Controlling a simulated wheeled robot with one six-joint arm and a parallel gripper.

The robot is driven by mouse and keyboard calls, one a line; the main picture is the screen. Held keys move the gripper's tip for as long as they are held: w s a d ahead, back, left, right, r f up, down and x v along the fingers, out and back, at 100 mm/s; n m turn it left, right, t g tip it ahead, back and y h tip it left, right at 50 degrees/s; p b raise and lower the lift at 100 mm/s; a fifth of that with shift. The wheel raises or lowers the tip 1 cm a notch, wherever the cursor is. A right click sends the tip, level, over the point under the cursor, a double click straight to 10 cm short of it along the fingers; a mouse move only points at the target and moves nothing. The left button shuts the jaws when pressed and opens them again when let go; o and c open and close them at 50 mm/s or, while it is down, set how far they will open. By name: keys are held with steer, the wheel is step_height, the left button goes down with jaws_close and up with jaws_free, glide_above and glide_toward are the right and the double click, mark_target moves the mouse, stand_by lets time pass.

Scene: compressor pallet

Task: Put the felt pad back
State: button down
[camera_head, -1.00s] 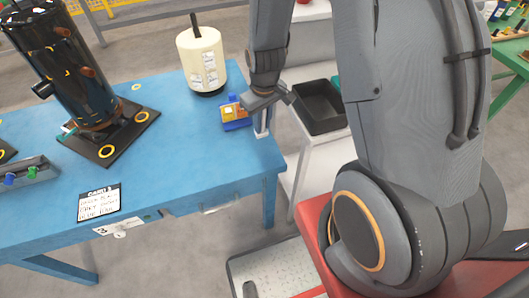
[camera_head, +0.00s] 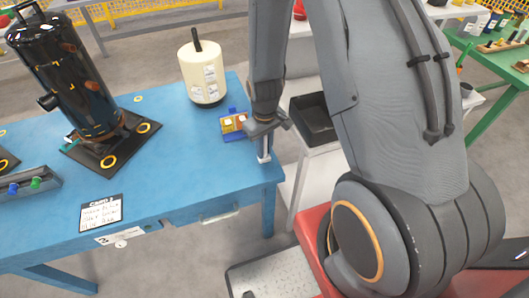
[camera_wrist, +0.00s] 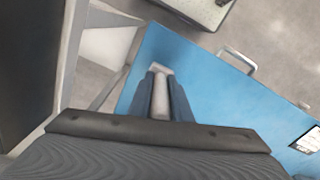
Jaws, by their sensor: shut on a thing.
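My gripper (camera_head: 264,143) is over the right end of the blue table (camera_head: 160,170), near its corner. It is shut on a small pale piece, apparently the felt pad (camera_wrist: 160,95). In the wrist view the pale piece shows between the two dark fingers of the gripper (camera_wrist: 162,92), with the blue table top behind it. I cannot tell whether it touches the table. A small blue holder with yellow blocks (camera_head: 233,125) sits on the table just left of my gripper.
A cream cylinder (camera_head: 202,75) stands behind the holder. A black compressor tank (camera_head: 62,75) on a dark base is at the left. A lettered card (camera_head: 101,212) lies at the front edge. A black bin (camera_head: 313,120) is right of the table. A drawer handle (camera_wrist: 235,60) sticks out.

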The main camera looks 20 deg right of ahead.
steer(key=shift+f, duration=1.3)
steer(key=c, duration=1.6)
jaws_free()
steer(key=shift+c, duration=0.2)
step_height(320, 180, up, 12)
steer(key=shift+b, duration=1.25)
steer(key=s+r+m+t, duration=0.1)
steer(key=s+r+m, duration=0.2)
steer(key=s+r, duration=0.6)
step_height(320, 180, up, 2)
steer(key=shift+r+m, duration=0.2)
steer(key=shift+m, duration=0.1)
steer(key=shift+a, duration=0.1)
